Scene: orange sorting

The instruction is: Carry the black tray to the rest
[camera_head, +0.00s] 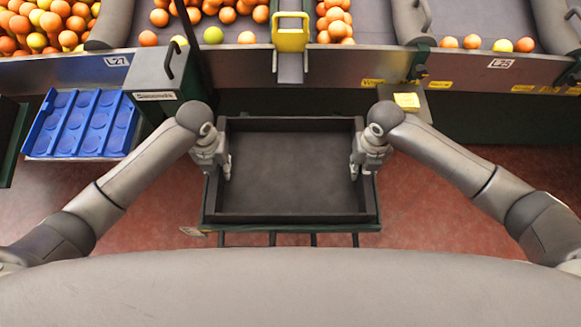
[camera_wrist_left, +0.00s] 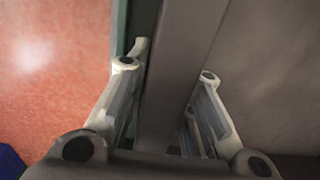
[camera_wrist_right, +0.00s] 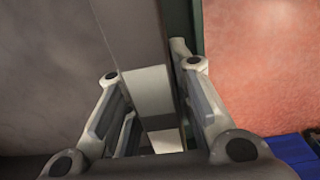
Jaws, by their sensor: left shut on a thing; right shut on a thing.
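The black tray (camera_head: 292,218) is empty and lies level in front of me in the head view. My left gripper (camera_head: 224,170) is shut on its left wall, and my right gripper (camera_head: 356,170) is shut on its right wall. In the left wrist view the tray wall (camera_wrist_left: 178,80) runs between the fingers. In the right wrist view the wall (camera_wrist_right: 140,50) also runs between the fingers, with a pale patch on it. A dark green frame with bars (camera_head: 290,228) shows under the tray's near edge. I cannot tell whether the tray touches it or which thing is the rest.
A sorting line with oranges (camera_head: 215,35) runs along the back, with a yellow-handled gate (camera_head: 290,38). A grey box (camera_head: 160,75) stands back left, near a blue moulded tray (camera_head: 83,122). A yellow pad (camera_head: 407,101) lies back right. Red floor is clear at right.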

